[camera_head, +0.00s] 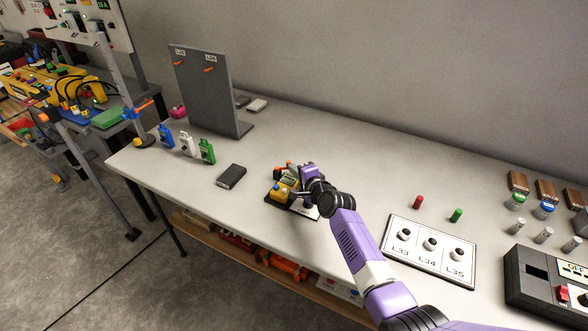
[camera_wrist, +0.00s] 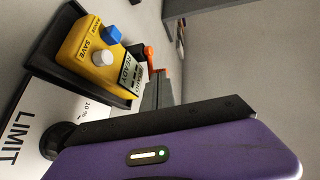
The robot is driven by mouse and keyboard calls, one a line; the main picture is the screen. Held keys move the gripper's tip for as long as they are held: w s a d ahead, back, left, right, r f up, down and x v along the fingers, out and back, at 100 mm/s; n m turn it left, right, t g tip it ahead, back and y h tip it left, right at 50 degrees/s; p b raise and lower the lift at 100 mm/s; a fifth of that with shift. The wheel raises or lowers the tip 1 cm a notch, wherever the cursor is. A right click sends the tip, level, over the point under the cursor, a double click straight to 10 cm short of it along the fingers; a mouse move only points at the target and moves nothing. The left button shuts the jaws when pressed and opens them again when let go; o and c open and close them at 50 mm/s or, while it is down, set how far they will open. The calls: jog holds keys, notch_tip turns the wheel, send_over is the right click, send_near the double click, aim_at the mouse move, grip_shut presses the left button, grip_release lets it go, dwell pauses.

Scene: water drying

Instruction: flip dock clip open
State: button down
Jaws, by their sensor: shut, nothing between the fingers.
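A yellow device (camera_head: 283,188) with a blue and a white button sits in a black dock on the table. In the wrist view the yellow device (camera_wrist: 92,50) shows the words SAVE and READY. An orange clip part (camera_wrist: 149,58) shows just beyond its far end, close to my dark fingers. In the head view an orange piece (camera_head: 279,168) stands up behind the device. My gripper (camera_head: 303,178) is shut and empty, low beside the device's right side. I cannot tell whether it touches the clip. The clip's hinge and exact position are partly hidden by my gripper.
A white LIMIT plate (camera_wrist: 40,118) lies beside the dock. A black box (camera_head: 231,176) lies to the left. A grey upright board (camera_head: 206,90) and several coloured tags stand farther left. A white panel (camera_head: 428,251) with knobs lies to the right. The table behind the dock is clear.

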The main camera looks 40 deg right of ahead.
jog(key=shift+w+d, duration=0.1)
jog(key=shift+w, duration=0.2)
jog(key=shift+d+f+b, duration=0.15)
jog(key=shift+b, duration=0.7)
jog(key=shift+n+y+b, duration=0.3)
jog(key=shift+y+b, duration=0.1)
